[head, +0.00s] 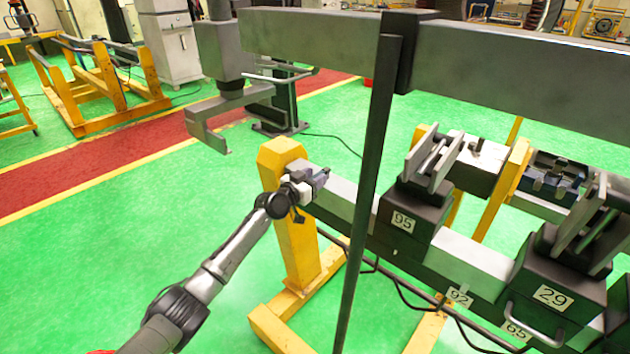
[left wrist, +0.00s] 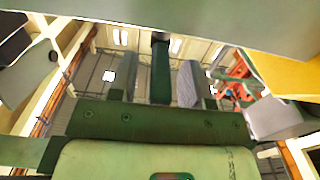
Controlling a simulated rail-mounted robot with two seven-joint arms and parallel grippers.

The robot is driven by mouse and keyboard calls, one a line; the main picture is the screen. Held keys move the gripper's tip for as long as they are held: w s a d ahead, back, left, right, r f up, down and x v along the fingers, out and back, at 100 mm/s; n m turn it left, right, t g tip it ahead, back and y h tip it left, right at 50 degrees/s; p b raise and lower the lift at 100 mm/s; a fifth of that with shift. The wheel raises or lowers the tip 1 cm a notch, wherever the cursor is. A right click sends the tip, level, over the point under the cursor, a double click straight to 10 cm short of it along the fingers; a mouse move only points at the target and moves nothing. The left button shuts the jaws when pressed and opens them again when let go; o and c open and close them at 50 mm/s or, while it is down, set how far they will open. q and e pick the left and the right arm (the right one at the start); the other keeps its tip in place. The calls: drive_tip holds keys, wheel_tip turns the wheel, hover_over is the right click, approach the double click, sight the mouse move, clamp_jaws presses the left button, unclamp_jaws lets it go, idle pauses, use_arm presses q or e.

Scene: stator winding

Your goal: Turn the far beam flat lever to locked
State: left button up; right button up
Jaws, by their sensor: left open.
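My left gripper (head: 316,184) is open at the near left end of the grey beam (head: 335,197), close to the top of a yellow post. I cannot tell whether it touches the beam. In the left wrist view its pale body fills the bottom, and nothing is clearly held. I cannot pick out the flat lever or its position with certainty. A long dark flat bar (head: 370,170) slants down from a collar on the large upper beam, in front of the lower beam. My right gripper is not in view.
The large grey beam (head: 520,70) crosses overhead, with a grey hooked bracket (head: 207,128) at its left. Numbered clamp blocks 95 (head: 405,218) and 29 (head: 555,296) sit on the lower beam. Yellow posts (head: 292,225) and cables stand below. Green floor is free at left.

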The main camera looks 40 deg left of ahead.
use_arm(q)
drive_tip(key=shift+w, duration=0.3)
drive_tip(key=shift+c, duration=0.3)
clamp_jaws()
